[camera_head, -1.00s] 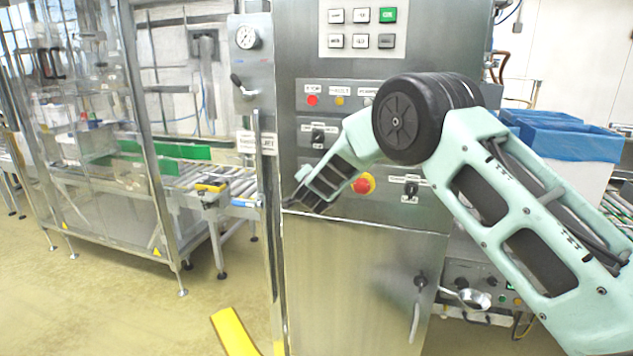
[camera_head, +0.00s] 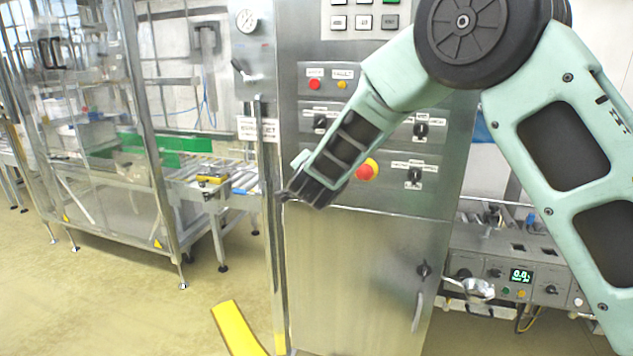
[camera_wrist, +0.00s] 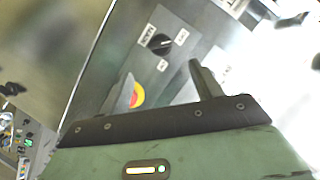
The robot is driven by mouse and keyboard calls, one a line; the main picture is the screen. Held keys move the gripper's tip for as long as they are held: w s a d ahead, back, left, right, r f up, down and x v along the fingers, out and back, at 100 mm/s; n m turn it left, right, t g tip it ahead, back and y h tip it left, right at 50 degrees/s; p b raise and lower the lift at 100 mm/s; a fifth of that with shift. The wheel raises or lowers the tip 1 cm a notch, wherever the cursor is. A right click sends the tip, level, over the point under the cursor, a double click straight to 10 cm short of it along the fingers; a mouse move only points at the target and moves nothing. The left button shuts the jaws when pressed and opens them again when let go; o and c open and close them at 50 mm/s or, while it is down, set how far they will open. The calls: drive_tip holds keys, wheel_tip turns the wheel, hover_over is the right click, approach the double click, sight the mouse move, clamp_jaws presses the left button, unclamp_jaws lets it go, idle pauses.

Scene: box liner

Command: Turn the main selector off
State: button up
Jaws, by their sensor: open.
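The steel cabinet's control panel carries several black rotary selectors: an upper left one (camera_head: 320,122), an upper right one (camera_head: 421,130) and a lower right one (camera_head: 414,176). Their labels are too small to read surely in the head view. My gripper (camera_head: 300,193) is in front of the panel's lower left part. In the wrist view, my gripper (camera_wrist: 161,78) is open and empty, apart from the knob.
A red emergency button on a yellow ring (camera_head: 367,169) sits beside my wrist; it also shows in the wrist view (camera_wrist: 137,96), partly behind a finger. A red button (camera_head: 314,85) is higher up. The cabinet door handle (camera_head: 418,308) is below. A glazed conveyor machine stands left.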

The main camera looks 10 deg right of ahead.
drive_tip(key=b+v, duration=0.1)
drive_tip(key=v, duration=0.5)
drive_tip(key=s+a+f+n+g+y, duration=0.2)
drive_tip(key=s+a+n+g+y, duration=0.3)
drive_tip(key=s, duration=0.5)
drive_tip(key=s+a+f+n+g+y, duration=0.2)
drive_tip(key=s+a+n+y, duration=0.2)
drive_tip(key=s+a+n, duration=0.45)
drive_tip(key=s+d+f+n+g+h, duration=0.1)
drive_tip(key=s+d, duration=0.3)
drive_tip(key=s, duration=0.4)
drive_tip(key=s+d+f+n+g+h, duration=0.2)
drive_tip(key=s+d+n+g, duration=0.1)
drive_tip(key=s, duration=0.5)
drive_tip(key=s+d+f+n+g+h, duration=0.1)
drive_tip(key=s+d+n+g, duration=0.1)
drive_tip(key=s+d, duration=0.4)
drive_tip(key=shift+s+f+g+h, duration=0.15)
drive_tip(key=shift+s+g+h, duration=0.25)
drive_tip(key=shift+s+g, duration=0.55)
